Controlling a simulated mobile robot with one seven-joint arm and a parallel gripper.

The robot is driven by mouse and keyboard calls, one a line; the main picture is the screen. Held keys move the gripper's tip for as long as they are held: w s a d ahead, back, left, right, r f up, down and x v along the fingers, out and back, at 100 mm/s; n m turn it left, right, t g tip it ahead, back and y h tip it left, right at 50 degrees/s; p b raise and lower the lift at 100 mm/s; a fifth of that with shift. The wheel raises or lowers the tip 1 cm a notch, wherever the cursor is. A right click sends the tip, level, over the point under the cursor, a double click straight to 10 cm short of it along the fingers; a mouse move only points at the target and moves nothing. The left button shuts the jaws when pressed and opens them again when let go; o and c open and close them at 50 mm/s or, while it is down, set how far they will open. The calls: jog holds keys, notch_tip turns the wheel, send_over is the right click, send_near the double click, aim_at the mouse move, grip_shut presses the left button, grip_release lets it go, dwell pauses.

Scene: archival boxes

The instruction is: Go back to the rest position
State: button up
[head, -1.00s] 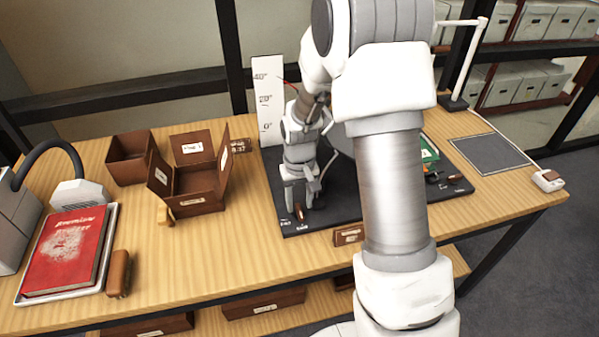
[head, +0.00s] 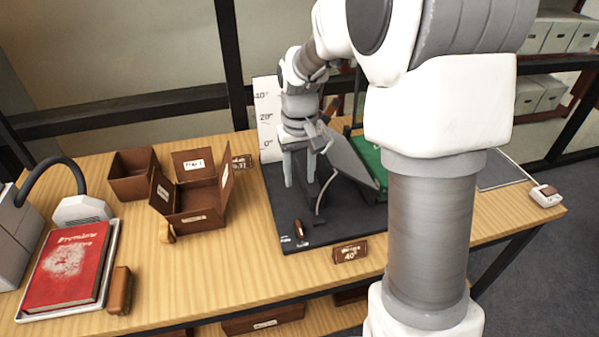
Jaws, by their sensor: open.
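My gripper (head: 303,182) points down over the left part of the dark mat (head: 275,215). Its two fingers are apart, with nothing seen between them. A small brown oval object (head: 298,230) lies on the mat's front left, in front of the gripper and apart from it. A grey tilted panel (head: 350,160) and a green board (head: 368,157) stand to the right of the gripper, partly hidden by my arm. A white scale board (head: 267,120) with angle marks stands behind the gripper.
An open brown box (head: 195,217) with raised flaps and a smaller brown box (head: 133,175) stand left. A red book (head: 65,265) lies on a tray (head: 100,290) beside a brown block (head: 119,290). A label block (head: 350,251) reading 40° sits at the mat's front.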

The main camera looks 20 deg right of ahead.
dwell(0.3)
jog(key=s+r+t, duration=0.2)
jog(key=s+r, duration=0.4)
jog(key=s, duration=0.4)
jog(key=s+r+t, duration=0.3)
jog(key=s+r, duration=0.3)
jog(key=s, duration=0.5)
jog(key=shift+r+t, duration=0.3)
jog(key=shift+r, duration=0.1)
